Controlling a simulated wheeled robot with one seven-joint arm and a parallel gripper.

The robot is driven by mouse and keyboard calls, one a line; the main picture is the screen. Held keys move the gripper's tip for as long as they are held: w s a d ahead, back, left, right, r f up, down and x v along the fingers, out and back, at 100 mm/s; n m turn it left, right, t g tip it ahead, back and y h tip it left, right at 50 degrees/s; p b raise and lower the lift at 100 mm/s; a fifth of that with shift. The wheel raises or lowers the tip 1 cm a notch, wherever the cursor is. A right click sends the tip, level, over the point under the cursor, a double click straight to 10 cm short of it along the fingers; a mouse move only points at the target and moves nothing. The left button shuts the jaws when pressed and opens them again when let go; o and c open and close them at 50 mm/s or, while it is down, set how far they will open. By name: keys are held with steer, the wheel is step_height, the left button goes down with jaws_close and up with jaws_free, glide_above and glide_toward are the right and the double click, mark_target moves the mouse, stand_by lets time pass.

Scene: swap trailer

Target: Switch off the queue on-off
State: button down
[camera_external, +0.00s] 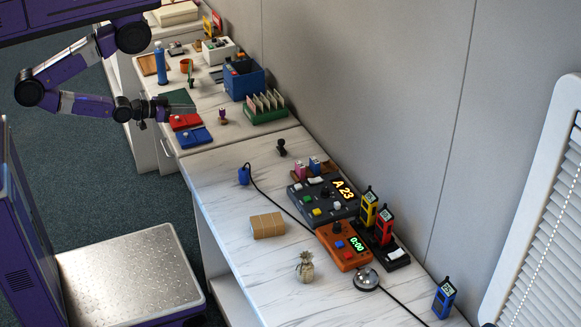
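The queue box is a dark grey control box (326,210) on the near counter, with a lit display (343,189) reading "A 23". It carries several coloured buttons, knobs and a pale rocker-like switch (316,181) at its back edge. Which of these is the on-off is not labelled readably, and its position is too small to tell. My gripper (158,108) is far off at the upper left, by the far counter's front edge, well apart from the box. Its fingers are small and dark, so open or shut does not show.
An orange timer box (342,246) reading "0:00" adjoins the queue box. Yellow (369,209) and red (384,227) radios stand in a dark charger. The counter's left front is clear.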

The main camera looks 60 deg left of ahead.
steer(key=w+d+r+m+h+p, duration=0.1)
steer(key=w+d+m+h, duration=0.2)
steer(key=w+d+h, duration=0.5)
steer(key=w+d+r+m+h, duration=0.1)
steer(key=w+d+m, duration=0.2)
steer(key=w+d, duration=0.55)
steer(key=w+d+r+g+y+p, duration=0.1)
steer(key=d+r+g, duration=0.1)
steer(key=d, duration=1.4)
steer(key=w+d+r+g+y+p, duration=0.1)
steer(key=w+d+y, duration=0.1)
steer(key=d, duration=1.5)
steer(key=a+f+n+y, duration=0.4)
steer(key=a+n+y, duration=0.2)
steer(key=a, duration=0.2)
steer(key=shift+a+g, duration=0.15)
steer(key=shift+g, duration=0.25)
steer(key=shift+w, duration=0.15)
